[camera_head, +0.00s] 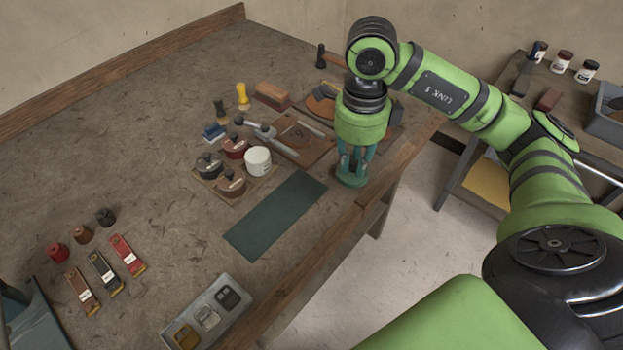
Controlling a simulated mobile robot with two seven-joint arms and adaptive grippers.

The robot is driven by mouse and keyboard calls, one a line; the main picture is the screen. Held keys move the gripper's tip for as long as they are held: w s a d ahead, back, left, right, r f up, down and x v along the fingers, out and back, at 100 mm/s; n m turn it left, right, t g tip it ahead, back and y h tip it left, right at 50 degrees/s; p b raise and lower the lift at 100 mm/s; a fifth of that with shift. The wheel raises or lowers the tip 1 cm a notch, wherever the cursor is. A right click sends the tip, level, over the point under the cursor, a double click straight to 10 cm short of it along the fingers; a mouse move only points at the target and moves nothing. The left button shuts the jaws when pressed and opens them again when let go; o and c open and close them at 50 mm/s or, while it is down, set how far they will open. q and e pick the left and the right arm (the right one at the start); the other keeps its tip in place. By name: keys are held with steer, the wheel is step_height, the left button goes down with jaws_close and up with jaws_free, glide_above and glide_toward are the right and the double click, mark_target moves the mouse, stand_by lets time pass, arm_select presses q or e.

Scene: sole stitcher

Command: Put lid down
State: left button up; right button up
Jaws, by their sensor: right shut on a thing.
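My right gripper (353,160) points straight down over the front edge of the workbench, right of the dark green mat. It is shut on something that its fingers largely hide. A teal round piece (352,181) shows at the fingertips and may be the lid. I cannot tell whether it touches the bench. A white jar (258,161) stands left of the gripper. Beside it are round tins with knobbed tops: a red one (235,147), a black one (208,166) and a brown one (231,183). My left gripper is out of view.
The green mat (275,215) lies bare along the bench (150,165). Tools and leather pieces crowd the back right. A grey tray (207,312) stands at the front, with several labelled strips (104,272) to its left. A side table with jars (563,60) is at right.

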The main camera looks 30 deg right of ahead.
steer(key=p, duration=0.3)
glide_above(302, 189)
step_height(302, 189, down, 6)
steer(key=shift+f, duration=0.1)
step_height(302, 189, down, 3)
steer(key=shift+f+p, duration=0.1)
steer(key=shift+p, duration=0.6)
steer(key=shift+f, duration=0.6)
steer(key=o, duration=0.8)
